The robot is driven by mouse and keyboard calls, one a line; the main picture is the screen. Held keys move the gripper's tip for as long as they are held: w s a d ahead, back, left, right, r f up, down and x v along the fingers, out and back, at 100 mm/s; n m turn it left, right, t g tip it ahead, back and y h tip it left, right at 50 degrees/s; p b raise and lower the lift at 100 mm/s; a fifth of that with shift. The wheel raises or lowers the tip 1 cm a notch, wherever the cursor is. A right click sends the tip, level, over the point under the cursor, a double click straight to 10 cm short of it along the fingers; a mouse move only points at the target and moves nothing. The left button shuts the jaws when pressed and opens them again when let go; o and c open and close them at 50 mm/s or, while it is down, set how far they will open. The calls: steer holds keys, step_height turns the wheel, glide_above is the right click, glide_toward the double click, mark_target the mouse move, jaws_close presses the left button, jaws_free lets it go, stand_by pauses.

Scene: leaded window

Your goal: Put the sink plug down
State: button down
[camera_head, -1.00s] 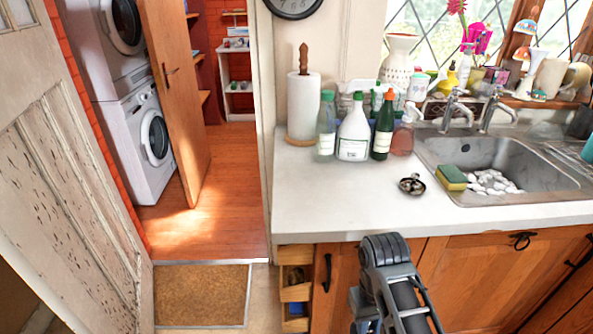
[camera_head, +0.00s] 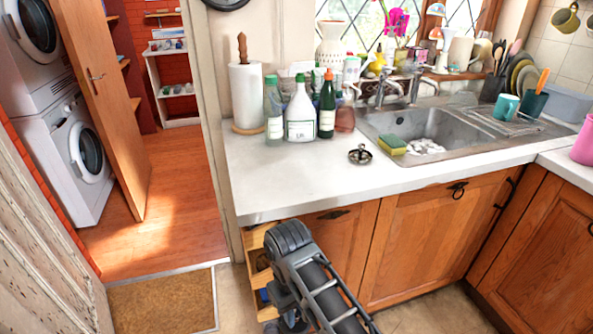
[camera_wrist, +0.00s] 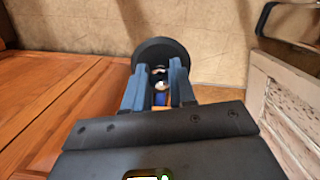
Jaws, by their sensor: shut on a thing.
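My gripper (camera_wrist: 159,78) shows in the wrist view with its two blue fingers shut on a dark round disc with shiny metal at its middle. It looks like the sink plug (camera_wrist: 160,48). The disc is held above the beige floor. In the head view my arm hangs in front of the counter's left cabinets, and the held plug cannot be made out there. A small dark metal fitting (camera_head: 360,154) lies on the white counter (camera_head: 290,180), left of the sponge.
Several bottles (camera_head: 300,112) and a paper towel roll (camera_head: 246,95) stand at the back of the counter. The sink (camera_head: 440,128) holds pale stones, with a green and yellow sponge (camera_head: 392,145) on its edge. The counter's front left is bare.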

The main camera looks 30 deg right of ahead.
mark_target(296, 323)
step_height(296, 323, down, 5)
steer(key=b, duration=0.4)
steer(key=shift+w+a+r, duration=0.1)
steer(key=shift+w+r, duration=0.35)
steer(key=shift+r, duration=0.2)
steer(key=shift+w+a+r, duration=0.35)
steer(key=shift+w+r, duration=0.35)
steer(key=shift+w, duration=0.15)
steer(key=shift+w+a+r, duration=0.35)
steer(key=shift+w+r, duration=0.3)
steer(key=shift+w, duration=0.2)
